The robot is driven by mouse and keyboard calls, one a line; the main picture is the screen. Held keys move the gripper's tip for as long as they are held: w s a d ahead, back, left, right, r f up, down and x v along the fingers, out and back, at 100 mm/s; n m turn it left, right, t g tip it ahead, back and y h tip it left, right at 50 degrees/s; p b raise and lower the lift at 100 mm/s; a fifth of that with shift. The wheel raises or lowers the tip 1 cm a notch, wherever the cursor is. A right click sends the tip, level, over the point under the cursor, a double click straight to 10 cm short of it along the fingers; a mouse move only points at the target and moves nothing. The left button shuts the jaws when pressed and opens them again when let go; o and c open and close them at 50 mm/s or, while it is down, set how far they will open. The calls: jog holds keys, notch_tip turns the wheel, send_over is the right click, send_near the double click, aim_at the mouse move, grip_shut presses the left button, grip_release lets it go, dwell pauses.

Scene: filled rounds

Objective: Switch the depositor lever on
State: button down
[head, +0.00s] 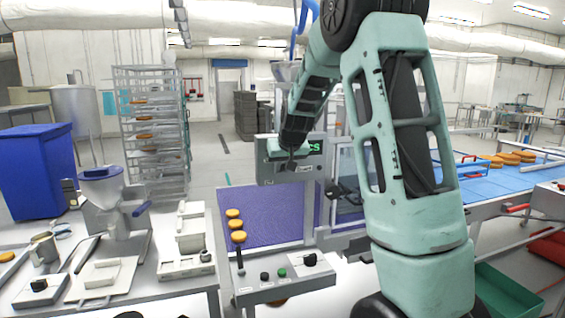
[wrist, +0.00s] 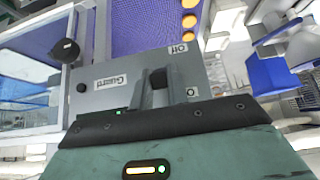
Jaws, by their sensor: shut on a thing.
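In the wrist view a grey panel (wrist: 215,75) carries a "Guard" label (wrist: 111,83), an upside-down "Off" label (wrist: 178,48) and a partly covered label (wrist: 192,91). My gripper (wrist: 161,86) is shut on a dark lever (wrist: 157,76) on this panel, beside the "Off" label; the fingers hide most of it. I cannot read a depositor name on it. In the head view my arm reaches to a grey box (head: 267,168) behind the purple belt; my fingertips are hard to make out there.
A front control box (head: 275,290) has a black-knobbed lever, buttons and a rotary knob. Orange rounds (head: 233,213) lie on the purple belt (head: 255,205). A blue-handled hopper machine (head: 102,188) stands left. A black knob (wrist: 65,50) sits beside the panel on the guard.

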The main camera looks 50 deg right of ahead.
jog(key=shift+r, duration=0.1)
jog(key=c, duration=1.4)
grip_release()
jog(key=shift+o, duration=0.2)
jog(key=b+v, duration=0.4)
jog(key=v, duration=1.3)
jog(key=shift+s, duration=0.2)
jog(key=shift+r, duration=0.1)
